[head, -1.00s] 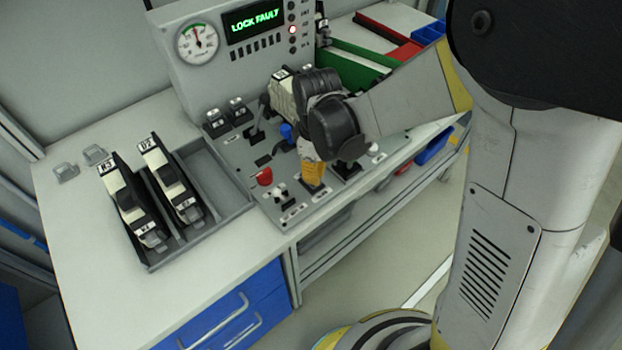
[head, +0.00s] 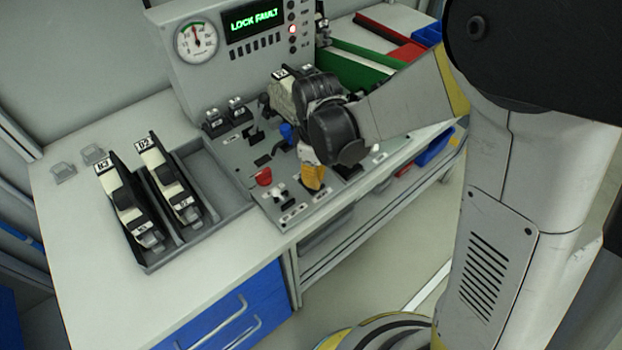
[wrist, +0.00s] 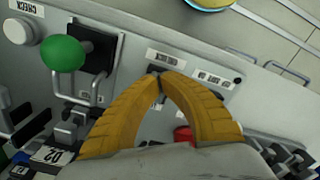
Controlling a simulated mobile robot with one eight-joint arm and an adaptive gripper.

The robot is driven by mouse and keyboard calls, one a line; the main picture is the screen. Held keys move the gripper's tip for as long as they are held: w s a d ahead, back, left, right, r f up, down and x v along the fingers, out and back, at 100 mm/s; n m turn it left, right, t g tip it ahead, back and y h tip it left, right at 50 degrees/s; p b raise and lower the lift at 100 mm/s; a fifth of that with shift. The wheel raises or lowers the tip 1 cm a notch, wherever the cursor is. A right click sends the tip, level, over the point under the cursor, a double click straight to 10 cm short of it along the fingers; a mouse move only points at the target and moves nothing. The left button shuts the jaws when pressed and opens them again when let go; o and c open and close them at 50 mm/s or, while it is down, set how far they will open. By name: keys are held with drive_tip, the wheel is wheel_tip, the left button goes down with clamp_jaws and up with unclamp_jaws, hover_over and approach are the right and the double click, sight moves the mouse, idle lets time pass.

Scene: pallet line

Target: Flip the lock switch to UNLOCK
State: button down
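The control panel (head: 262,148) has several small switches and a green display reading LOCK FAULT. My gripper's yellow fingers (head: 313,177) point down at the panel's front edge; in the wrist view the fingertips (wrist: 160,78) come together. A small dark part (wrist: 155,70) shows right at the tips, beside a white label (wrist: 165,58) too blurred to read. It may be the lock switch, but the fingers hide most of it and its position cannot be told. Nothing is clearly held between the fingers.
A green knob (wrist: 62,53) on a black plate stands left of the fingers in the wrist view. A red button (wrist: 183,135) shows between the fingers. A tray (head: 215,183) with two labelled modules lies left of the panel.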

drive_tip(key=shift+f, duration=0.2)
drive_tip(key=shift+r, duration=0.1)
drive_tip(key=shift+r+p, duration=2.5)
drive_tip(key=shift+r, duration=1)
drive_tip(key=s+d+r+m+t, duration=0.7)
drive_tip(key=s+d+r+m, duration=0.3)
drive_tip(key=d+r+m, duration=0.2)
wheel_tip(320, 180, up, 2)
drive_tip(key=shift+s+d+r+m+b, duration=0.1)
drive_tip(key=shift+s+d+m+b, duration=0.3)
drive_tip(key=shift+d, duration=0.35)
